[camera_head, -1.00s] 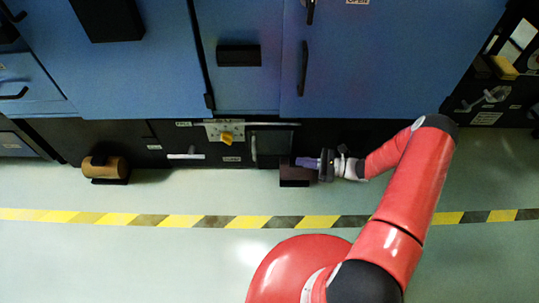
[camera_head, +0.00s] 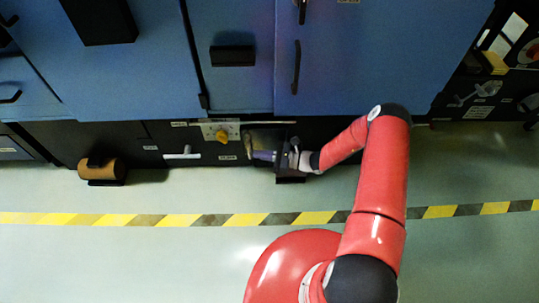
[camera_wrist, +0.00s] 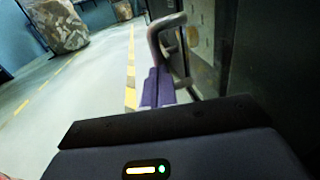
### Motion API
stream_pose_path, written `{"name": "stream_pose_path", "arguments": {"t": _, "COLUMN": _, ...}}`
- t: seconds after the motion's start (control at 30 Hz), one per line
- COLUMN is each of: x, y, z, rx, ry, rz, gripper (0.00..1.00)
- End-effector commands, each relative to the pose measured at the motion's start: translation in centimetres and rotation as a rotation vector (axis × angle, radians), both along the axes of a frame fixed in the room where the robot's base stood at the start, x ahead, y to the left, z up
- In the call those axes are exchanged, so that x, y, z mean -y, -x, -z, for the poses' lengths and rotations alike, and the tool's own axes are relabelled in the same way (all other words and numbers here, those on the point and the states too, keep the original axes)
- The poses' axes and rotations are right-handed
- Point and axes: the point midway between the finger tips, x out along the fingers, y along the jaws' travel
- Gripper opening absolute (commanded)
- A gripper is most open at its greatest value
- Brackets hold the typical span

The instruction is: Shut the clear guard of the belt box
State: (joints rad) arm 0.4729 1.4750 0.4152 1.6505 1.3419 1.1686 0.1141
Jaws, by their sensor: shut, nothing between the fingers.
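The belt box is in the dark lower strip of the blue machine. In the wrist view a grey loop handle (camera_wrist: 154,42) stands out from a pale panel (camera_wrist: 203,40). My gripper (camera_head: 262,156) is shut and empty, its purple fingers pointing left in front of the guard. In the wrist view the fingers (camera_wrist: 157,88) sit close beside the handle's lower end; I cannot tell whether they touch.
A yellow knob (camera_head: 222,136) on a light plate and a pale lever handle (camera_head: 183,155) lie to the left. A brown roll (camera_head: 99,169) is farther left. The floor in front, with a striped line (camera_head: 245,220), is clear.

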Motion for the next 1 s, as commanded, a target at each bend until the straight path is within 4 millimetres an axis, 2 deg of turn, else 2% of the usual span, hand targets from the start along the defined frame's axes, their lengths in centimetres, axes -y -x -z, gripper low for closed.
{"name": "stream_pose_path", "arguments": {"t": 0.37, "x": -0.2, "y": 0.0, "z": 0.0, "rx": 0.000, "ry": 0.000, "rz": -0.001, "gripper": 0.00}}
{"name": "stream_pose_path", "arguments": {"t": 0.53, "x": -1.5, "y": 0.0, "z": 0.0, "rx": -0.001, "ry": -0.002, "rz": -0.003, "gripper": 0.00}}
{"name": "stream_pose_path", "arguments": {"t": 0.67, "x": -3.9, "y": -0.1, "z": 0.1, "rx": 0.001, "ry": -0.003, "rz": -0.003, "gripper": 0.00}}
{"name": "stream_pose_path", "arguments": {"t": 1.0, "x": -12.4, "y": -0.4, "z": 0.1, "rx": 0.000, "ry": -0.002, "rz": -0.003, "gripper": 0.00}}
